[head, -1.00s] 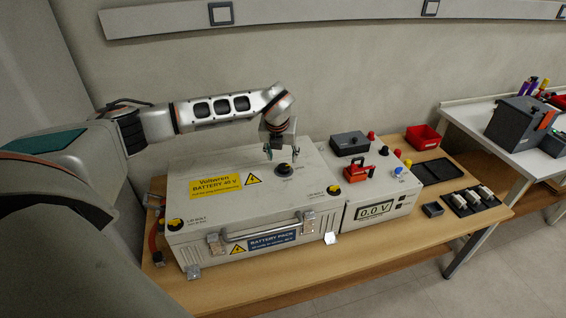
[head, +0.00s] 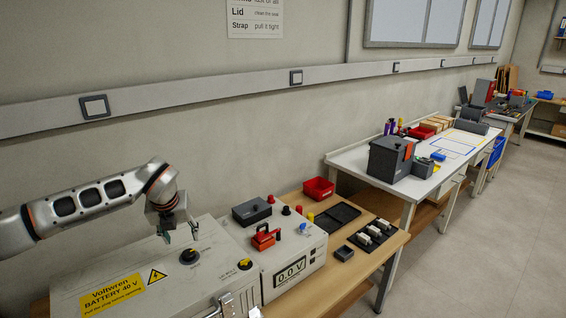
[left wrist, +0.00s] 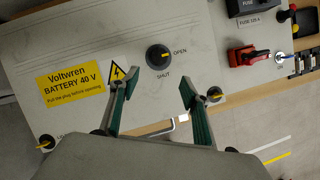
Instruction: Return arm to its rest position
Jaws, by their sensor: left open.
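My left gripper (head: 180,232) hangs above the lid of the grey battery box (head: 75,268), near the black lid knob (head: 189,257). Its fingers are apart and nothing is between them. In the left wrist view the open fingers of my left gripper (left wrist: 157,80) point toward the knob (left wrist: 157,57), clear of it. My left arm reaches in from the left edge of the head view. My right gripper is not in view.
Beside the battery box stands a tester reading 0.0 V (head: 291,272) with a red switch (head: 265,238). A red bin (head: 319,188), a black tray and a rack (head: 370,238) are on the wooden table. A white bench (head: 440,179) stands beyond. Floor at right is clear.

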